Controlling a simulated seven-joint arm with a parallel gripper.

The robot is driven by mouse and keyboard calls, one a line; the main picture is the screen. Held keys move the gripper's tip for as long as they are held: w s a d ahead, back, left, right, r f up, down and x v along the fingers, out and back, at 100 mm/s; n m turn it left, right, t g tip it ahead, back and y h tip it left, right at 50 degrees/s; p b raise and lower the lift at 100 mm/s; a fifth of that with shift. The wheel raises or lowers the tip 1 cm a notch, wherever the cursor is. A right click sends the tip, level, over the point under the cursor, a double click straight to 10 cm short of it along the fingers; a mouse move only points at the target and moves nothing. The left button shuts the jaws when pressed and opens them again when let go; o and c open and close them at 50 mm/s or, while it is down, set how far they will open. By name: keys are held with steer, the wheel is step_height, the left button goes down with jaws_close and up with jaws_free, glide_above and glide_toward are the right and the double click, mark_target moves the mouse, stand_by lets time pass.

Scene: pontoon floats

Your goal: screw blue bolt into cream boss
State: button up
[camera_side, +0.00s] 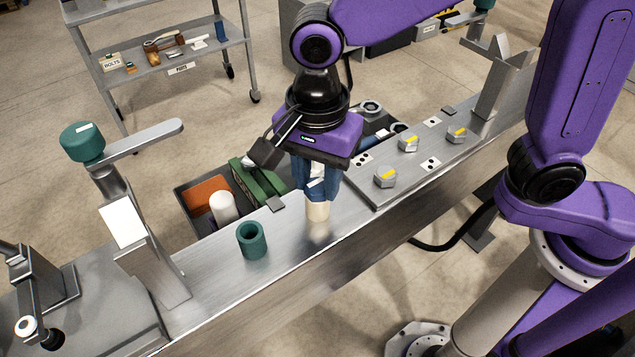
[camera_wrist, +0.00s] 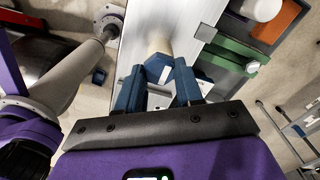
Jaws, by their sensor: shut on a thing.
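The cream boss (camera_side: 318,211) stands upright on the metal beam. It also shows in the wrist view (camera_wrist: 159,43), just beyond the fingertips. My gripper (camera_side: 316,180) points down directly above the boss, with its blue fingers shut on the blue bolt. In the wrist view, the bolt's blue head (camera_wrist: 158,67) shows between the fingertips, in line with the boss. The bolt's lower end and any thread are hidden, so I cannot tell how deep it sits in the boss.
A hollow teal boss (camera_side: 251,241) stands on the beam to the left. A plate (camera_side: 400,185) with several yellow-marked hex heads lies to the right. Behind the beam is a tray (camera_side: 187,207) with a white cylinder (camera_side: 223,209) and green block (camera_side: 262,181). A clamp post (camera_side: 140,240) rises at left.

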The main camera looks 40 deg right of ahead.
steer(key=o, duration=0.9)
